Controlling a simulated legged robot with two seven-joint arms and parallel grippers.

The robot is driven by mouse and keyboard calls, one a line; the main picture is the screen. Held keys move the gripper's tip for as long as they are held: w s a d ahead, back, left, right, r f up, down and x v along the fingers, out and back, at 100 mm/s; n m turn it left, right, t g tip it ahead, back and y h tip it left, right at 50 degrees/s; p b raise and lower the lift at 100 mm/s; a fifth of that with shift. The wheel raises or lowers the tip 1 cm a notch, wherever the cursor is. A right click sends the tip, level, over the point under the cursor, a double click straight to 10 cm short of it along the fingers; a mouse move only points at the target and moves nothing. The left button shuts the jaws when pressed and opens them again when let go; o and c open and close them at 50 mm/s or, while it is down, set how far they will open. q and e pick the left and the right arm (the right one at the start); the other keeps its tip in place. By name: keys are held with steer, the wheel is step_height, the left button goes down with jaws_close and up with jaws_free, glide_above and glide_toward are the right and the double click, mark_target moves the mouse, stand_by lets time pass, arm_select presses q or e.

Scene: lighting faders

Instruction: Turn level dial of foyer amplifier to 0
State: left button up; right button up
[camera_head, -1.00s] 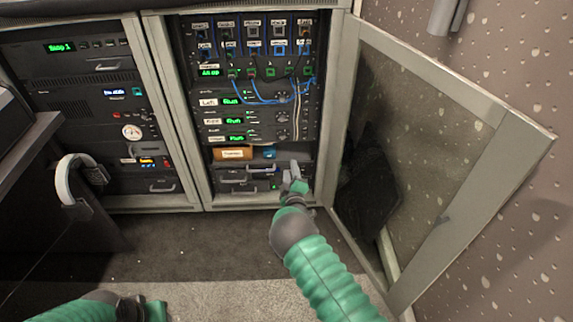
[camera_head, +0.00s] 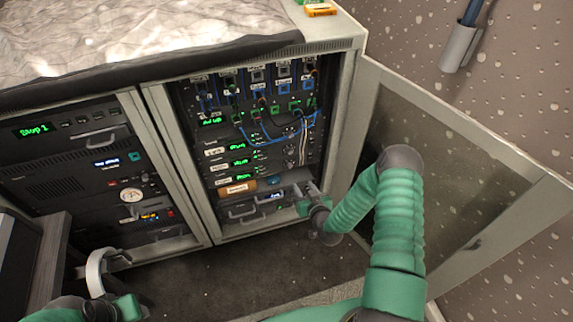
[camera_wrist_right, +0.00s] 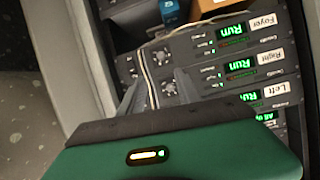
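The foyer amplifier (camera_head: 243,177) is the lowest of three amplifiers with green "Run" displays in the right rack. In the right wrist view, its label "Foyer" (camera_wrist_right: 262,20) appears upside down. A round dial (camera_wrist_right: 160,56) lies in line with its display, just beyond my fingertips. A similar dial (camera_wrist_right: 168,88) on the "Right" amplifier shows between my fingers. My right gripper (camera_head: 308,194) is at the rack's lower right edge; in the wrist view its fingers (camera_wrist_right: 158,84) are apart and empty. The dial's setting is too small to read. My left gripper (camera_head: 130,306) is low at the left, its fingers unclear.
The open mesh door (camera_head: 405,140) stands right of the rack, close to my right arm. Blue cables (camera_head: 270,140) and a pale cable (camera_wrist_right: 152,75) hang before the panels. A box (camera_head: 237,188) and drawer handles (camera_head: 240,211) are below. Floor in front is clear.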

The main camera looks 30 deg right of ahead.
steer(key=b, duration=0.2)
glide_toward(291, 167)
steer(key=b+x, duration=0.1)
steer(key=x, duration=0.2)
steer(key=b+x, duration=0.2)
steer(key=x, duration=0.2)
steer(key=shift+w+a+f, duration=0.15)
steer(key=shift+a, duration=0.05)
steer(key=shift+w+d+f, duration=0.15)
steer(key=shift+w+d, duration=0.2)
steer(key=shift+a, duration=0.1)
steer(key=shift+a, duration=0.1)
steer(key=c, duration=0.4)
jaws_close()
